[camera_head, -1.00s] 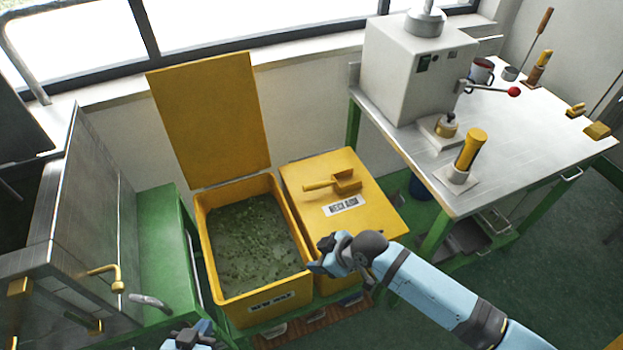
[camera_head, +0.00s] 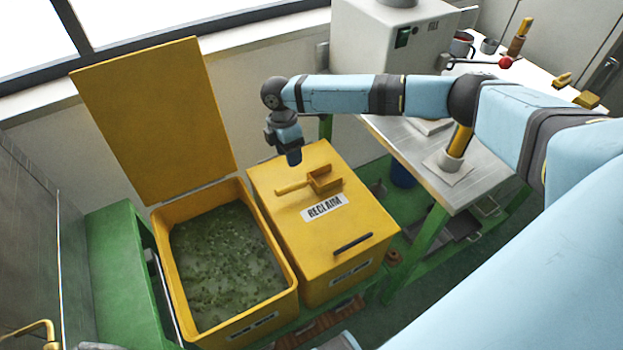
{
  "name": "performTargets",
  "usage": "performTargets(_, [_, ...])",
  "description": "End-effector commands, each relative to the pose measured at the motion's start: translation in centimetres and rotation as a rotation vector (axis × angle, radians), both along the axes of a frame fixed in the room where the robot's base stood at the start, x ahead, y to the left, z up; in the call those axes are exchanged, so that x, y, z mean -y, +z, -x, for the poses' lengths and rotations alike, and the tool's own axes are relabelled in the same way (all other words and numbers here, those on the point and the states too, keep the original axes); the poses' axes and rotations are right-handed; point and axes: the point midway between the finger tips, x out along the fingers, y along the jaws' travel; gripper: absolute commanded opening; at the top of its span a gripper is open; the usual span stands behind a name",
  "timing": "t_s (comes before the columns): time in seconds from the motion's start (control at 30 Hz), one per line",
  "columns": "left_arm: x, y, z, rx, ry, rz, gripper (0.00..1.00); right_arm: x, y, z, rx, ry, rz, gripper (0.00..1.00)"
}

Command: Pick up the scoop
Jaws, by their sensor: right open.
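The yellow scoop (camera_head: 322,180) lies on the closed lid of the yellow RECLAIM bin (camera_head: 325,240). Its handle points left and its scoop end is to the right. My right gripper (camera_head: 293,158) hangs pointing down above the back left part of that lid, just behind the scoop and apart from it. Its fingers are small and dark in the picture; it is open and holds nothing. My left gripper cannot be made out; only grey parts show at the bottom edge.
An open yellow bin (camera_head: 290,297) with green wax bits stands left of the RECLAIM bin, its raised lid (camera_head: 155,120) behind it. A metal-topped table (camera_head: 480,180) with a white machine (camera_head: 385,50) stands at the right. My right arm crosses over this table.

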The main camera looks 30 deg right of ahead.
Motion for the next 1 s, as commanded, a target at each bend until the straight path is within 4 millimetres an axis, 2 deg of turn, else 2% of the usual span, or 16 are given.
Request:
performTargets(0.1, [-0.1,-0.3,0.1,-0.003,-0.003,-0.004,0.0,0.0,-2.6,0.5,-0.002,-0.001,0.001,0.53])
performTargets(0.3, [-0.4,-0.6,0.2,-0.007,-0.008,-0.012,0.0,-0.1,-5.9,1.2,0.0,-0.001,0.0,0.53])
performTargets(0.57, [-0.4,-0.6,0.2,-0.009,-0.007,-0.011,0.0,0.0,-7.8,1.5,0.001,-0.001,0.001,0.53])
performTargets(0.8, [-0.2,-0.7,0.1,-0.01,-0.001,-0.004,0.0,0.1,-11.3,2.1,0.002,-0.001,-0.001,0.53])
performTargets(1.0, [0.0,-0.6,0.1,-0.011,0.003,0.003,0.0,0.1,-12.1,2.2,0.003,-0.001,-0.001,0.53])
